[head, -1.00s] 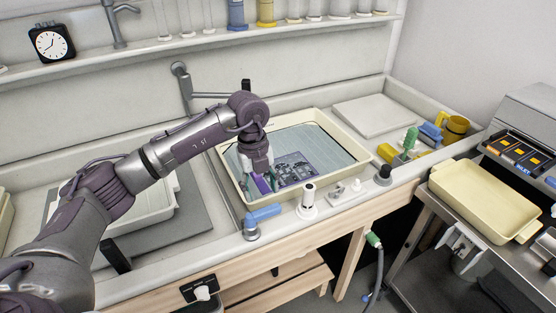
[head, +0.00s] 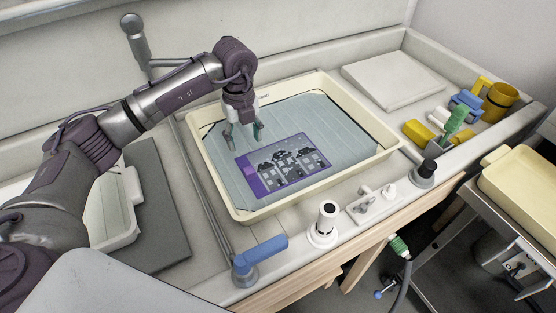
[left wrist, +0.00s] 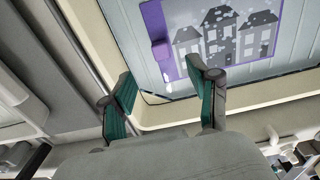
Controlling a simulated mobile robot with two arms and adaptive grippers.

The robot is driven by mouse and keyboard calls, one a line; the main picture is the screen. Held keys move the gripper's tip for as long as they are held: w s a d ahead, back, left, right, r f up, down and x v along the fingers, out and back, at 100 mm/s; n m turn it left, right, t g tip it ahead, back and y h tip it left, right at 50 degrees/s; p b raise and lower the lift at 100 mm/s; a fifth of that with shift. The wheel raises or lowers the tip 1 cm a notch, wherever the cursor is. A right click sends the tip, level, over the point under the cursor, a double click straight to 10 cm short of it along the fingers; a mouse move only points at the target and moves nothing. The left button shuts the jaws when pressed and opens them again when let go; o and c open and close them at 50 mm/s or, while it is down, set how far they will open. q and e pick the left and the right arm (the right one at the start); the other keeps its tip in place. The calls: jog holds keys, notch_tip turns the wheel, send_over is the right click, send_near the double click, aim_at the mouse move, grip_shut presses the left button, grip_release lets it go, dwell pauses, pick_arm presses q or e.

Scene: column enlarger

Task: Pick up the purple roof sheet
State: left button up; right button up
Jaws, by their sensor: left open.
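The purple roof sheet (head: 294,163), printed with grey houses, lies flat in the cream tray (head: 318,195) on a pale ribbed bed. A raised purple tab (head: 251,168) is at its left edge. My left gripper (head: 243,136) is open and empty over the tray, behind the sheet's left part in the head view. In the left wrist view the open fingers (left wrist: 160,82) are apart, with the sheet (left wrist: 225,35) and its tab (left wrist: 160,50) beyond the tips. No contact shows. My right gripper is not in view.
A blue-handled tap (head: 260,254), a white knob (head: 325,222) and a black knob (head: 425,172) stand along the front ledge. A white board (head: 393,80), a yellow mug (head: 498,102) and brushes are at the right. A white tray (head: 120,213) is at the left.

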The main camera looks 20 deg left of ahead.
pick_arm(q)
send_over(248, 168)
notch_tip(248, 168, down, 6)
jog(key=shift+p, duration=0.4)
jog(key=shift+f, duration=0.55)
jog(key=shift+f+p, duration=0.35)
jog(key=shift+f, duration=0.05)
notch_tip(248, 168, down, 4)
jog(key=shift+r+p, duration=0.25)
jog(key=shift+p, duration=0.25)
jog(key=shift+f, duration=0.35)
jog(key=shift+c, duration=0.5)
grip_shut()
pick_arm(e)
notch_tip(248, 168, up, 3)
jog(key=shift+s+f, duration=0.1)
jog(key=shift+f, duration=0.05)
